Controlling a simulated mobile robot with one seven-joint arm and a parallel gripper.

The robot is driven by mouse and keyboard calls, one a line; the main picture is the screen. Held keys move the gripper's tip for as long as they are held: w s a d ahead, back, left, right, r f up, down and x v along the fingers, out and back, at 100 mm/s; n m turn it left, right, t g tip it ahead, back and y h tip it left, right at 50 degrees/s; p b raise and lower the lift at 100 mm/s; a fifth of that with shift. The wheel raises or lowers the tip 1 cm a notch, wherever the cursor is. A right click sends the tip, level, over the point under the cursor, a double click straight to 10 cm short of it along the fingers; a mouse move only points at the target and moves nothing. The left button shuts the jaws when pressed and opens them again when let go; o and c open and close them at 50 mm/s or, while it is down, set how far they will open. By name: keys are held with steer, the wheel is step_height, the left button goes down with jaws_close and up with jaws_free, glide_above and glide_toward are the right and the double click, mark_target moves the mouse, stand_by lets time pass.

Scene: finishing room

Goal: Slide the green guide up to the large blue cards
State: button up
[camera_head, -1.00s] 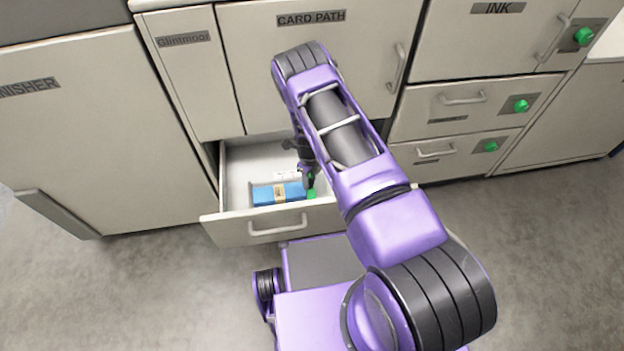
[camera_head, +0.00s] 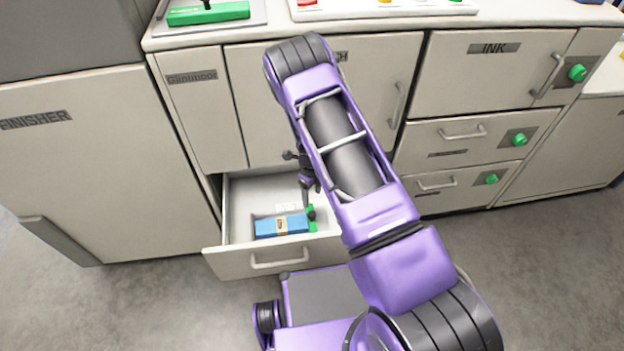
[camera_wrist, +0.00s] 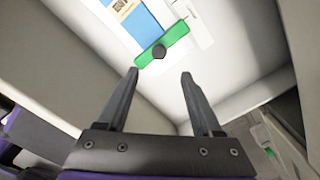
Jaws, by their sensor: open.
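The blue cards (camera_head: 282,225) lie in the open drawer, with a tan band around them; they also show at the top of the wrist view (camera_wrist: 138,22). The green guide (camera_head: 312,222) lies at their right end in the head view. In the wrist view the green guide (camera_wrist: 177,38) is a bar with a dark round knob (camera_wrist: 158,52), lying very close to the end of the cards; I cannot tell whether they touch. My gripper (camera_wrist: 160,72) is open and empty, its fingertips apart from the knob. In the head view my arm partly hides the drawer's right side.
The open drawer (camera_head: 270,262) has raised walls and a bare white floor beside the cards. A white label lies behind the guide. The cabinet fronts with handles and green knobs (camera_head: 577,73) stand around it. A green-handled device (camera_head: 208,14) sits on the counter.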

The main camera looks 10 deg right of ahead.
step_height(320, 180, up, 7)
steer(key=shift+p, duration=0.3)
stand_by(0.4)
